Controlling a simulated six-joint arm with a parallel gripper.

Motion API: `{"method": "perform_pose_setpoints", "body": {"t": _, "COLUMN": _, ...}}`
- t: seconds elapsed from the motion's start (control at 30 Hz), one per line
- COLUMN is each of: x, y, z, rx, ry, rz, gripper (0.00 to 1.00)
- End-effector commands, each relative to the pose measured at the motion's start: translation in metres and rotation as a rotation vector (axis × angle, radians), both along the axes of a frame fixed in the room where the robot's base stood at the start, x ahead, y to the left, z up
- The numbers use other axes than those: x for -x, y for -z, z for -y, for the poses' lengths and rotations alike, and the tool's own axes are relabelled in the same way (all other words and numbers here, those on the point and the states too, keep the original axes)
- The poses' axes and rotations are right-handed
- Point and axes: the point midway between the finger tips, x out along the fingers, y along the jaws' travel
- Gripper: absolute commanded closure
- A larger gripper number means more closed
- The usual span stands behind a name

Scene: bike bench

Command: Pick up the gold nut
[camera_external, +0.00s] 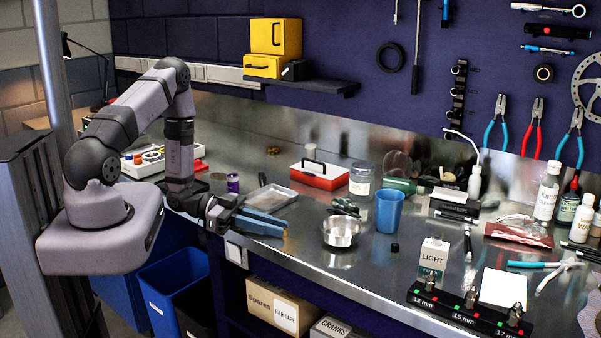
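A small gold-brown piece (272,150) lies at the back of the steel bench, near the splash wall. It is too small to tell for sure whether it is the gold nut. My gripper (262,217) is low over the bench's front left edge, well in front of that piece and apart from it. Blue lengths with a small orange-yellow tip (285,233) show at its end. I cannot tell whether these belong to the fingers or to a thing between or under them. The finger gap is not clear.
A grey tray (271,198) lies just behind my gripper. To its right are a metal bowl (341,232), a blue cup (389,211) and a glass jar (360,180). A red-and-white box (319,175) stands further back. A socket rack (470,312) is at the front right.

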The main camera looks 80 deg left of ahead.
Motion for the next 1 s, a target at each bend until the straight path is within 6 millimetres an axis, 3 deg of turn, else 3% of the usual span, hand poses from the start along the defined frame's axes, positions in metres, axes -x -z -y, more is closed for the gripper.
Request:
{"method": "perform_pose_setpoints", "body": {"t": 0.57, "x": 0.0, "y": -0.004, "z": -0.001, "rx": -0.001, "ry": 0.0, "rz": 0.0, "gripper": 1.0}}
{"method": "perform_pose_setpoints", "body": {"t": 1.0, "x": 0.0, "y": -0.039, "z": -0.001, "rx": -0.002, "ry": -0.001, "rz": 0.002, "gripper": 1.0}}
